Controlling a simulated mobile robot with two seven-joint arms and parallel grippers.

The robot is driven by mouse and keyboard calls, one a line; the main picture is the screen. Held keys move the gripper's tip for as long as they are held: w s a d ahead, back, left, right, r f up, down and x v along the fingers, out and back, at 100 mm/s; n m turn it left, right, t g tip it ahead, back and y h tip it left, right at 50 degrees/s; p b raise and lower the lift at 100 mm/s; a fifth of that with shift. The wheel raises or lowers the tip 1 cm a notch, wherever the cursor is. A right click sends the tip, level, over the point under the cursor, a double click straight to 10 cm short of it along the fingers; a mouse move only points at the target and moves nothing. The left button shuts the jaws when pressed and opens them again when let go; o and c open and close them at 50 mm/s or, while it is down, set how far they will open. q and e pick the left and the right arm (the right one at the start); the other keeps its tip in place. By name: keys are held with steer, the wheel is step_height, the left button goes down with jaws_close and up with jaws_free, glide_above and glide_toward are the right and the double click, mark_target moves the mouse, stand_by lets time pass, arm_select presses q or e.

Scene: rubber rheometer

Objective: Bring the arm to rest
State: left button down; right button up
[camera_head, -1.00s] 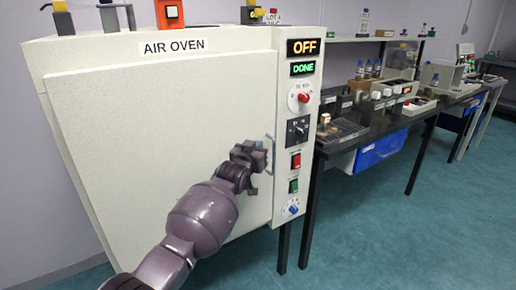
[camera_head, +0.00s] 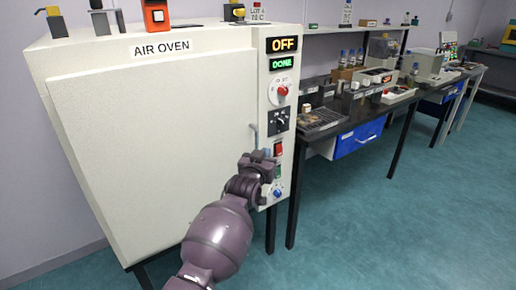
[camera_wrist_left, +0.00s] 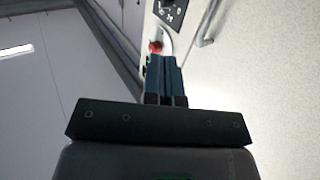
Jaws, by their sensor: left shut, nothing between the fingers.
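My left gripper (camera_head: 262,157) is in front of the lower right of the air oven (camera_head: 150,150), close to the oven's control column. In the left wrist view my left gripper (camera_wrist_left: 165,62) has its two dark blue fingers together with nothing between them. The oven door is closed. Its handle (camera_head: 254,134) stands just above and left of the gripper; I cannot tell from the head view whether they touch. In the wrist view a handle bar (camera_wrist_left: 208,22) shows apart from the fingers. My right gripper is not in view.
The oven displays (camera_head: 281,45) read OFF and DONE. Knobs and switches (camera_head: 279,121) run down the column beside the gripper. A dark bench (camera_head: 340,125) with several items and a blue bin (camera_head: 360,137) stands to the right. The green floor in front is clear.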

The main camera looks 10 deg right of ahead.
arm_select(q)
steer(key=s+a+r+t, duration=0.1)
steer(key=s+a+r, duration=0.15)
steer(key=r, duration=0.45)
steer(key=s+a+f+n+y+p, duration=0.25)
steer(key=s+a+f, duration=0.35)
steer(key=s+a, duration=0.45)
steer(key=s+a+f+n+y+p, duration=0.1)
steer(key=s+a+f+y, duration=0.2)
steer(key=s+a+f, duration=0.7)
steer(key=s+a+f+g+y+p, duration=0.1)
steer(key=s+a+f+g, duration=0.1)
steer(key=s+a, duration=0.3)
steer(key=s+a+f+g+y+p, duration=0.1)
steer(key=s+a+f, duration=0.3)
steer(key=s, duration=0.9)
steer(key=s+a+f+g+y+p, duration=0.1)
steer(key=s+a+f+g, duration=0.1)
steer(key=s+a, duration=0.5)
steer(key=shift+s+a+f+n+g, duration=0.4)
steer(key=shift+s+f, duration=0.3)
steer(key=shift+s, duration=0.5)
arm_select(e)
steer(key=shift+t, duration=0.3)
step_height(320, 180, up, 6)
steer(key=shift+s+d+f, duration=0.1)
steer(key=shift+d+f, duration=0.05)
